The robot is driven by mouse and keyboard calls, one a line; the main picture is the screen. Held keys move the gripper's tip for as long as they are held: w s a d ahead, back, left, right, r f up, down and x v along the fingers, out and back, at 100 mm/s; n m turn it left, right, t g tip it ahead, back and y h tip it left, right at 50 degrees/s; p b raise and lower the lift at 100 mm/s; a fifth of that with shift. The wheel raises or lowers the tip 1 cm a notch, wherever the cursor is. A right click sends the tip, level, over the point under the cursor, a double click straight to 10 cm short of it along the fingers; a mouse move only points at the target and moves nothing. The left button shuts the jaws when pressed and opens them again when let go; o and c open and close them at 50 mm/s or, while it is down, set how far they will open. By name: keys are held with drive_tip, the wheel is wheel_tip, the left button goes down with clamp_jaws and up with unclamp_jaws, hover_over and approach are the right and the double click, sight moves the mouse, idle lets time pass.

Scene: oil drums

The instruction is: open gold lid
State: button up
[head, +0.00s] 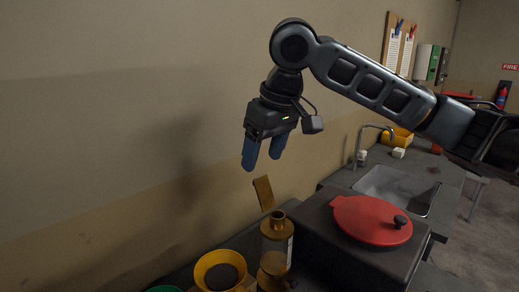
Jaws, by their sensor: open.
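A gold container (274,250) with a narrow neck and a pale label stands at the bottom centre. A flat gold lid (264,193) stands tilted up just above and left of its neck; I cannot tell whether it is hinged to it. The round mouth at the top of the neck is uncovered. My gripper (262,164) has two blue fingers pointing down. It is open and empty, and its fingertips appear above the lid in the picture, with a visible gap.
A red round lid (372,220) with a dark knob lies on a dark raised block right of the container. A yellow round vessel (221,271) stands at the left. Behind are a sink (398,190), a faucet (361,143) and a yellow bin (396,136). The wall is close at left.

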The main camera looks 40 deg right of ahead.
sight(264, 187)
drive_tip(key=shift+f+b, duration=2.65)
drive_tip(key=shift+f, duration=1.6)
drive_tip(key=c, duration=0.6)
drive_tip(key=shift+w+f, duration=0.35)
drive_tip(key=shift+w, duration=0.2)
drive_tip(key=shift+w+f, duration=0.1)
drive_tip(key=shift+f, duration=0.05)
drive_tip(key=shift+w+f, duration=0.3)
drive_tip(key=shift+w, duration=0.05)
drive_tip(key=shift+w+f, duration=0.1)
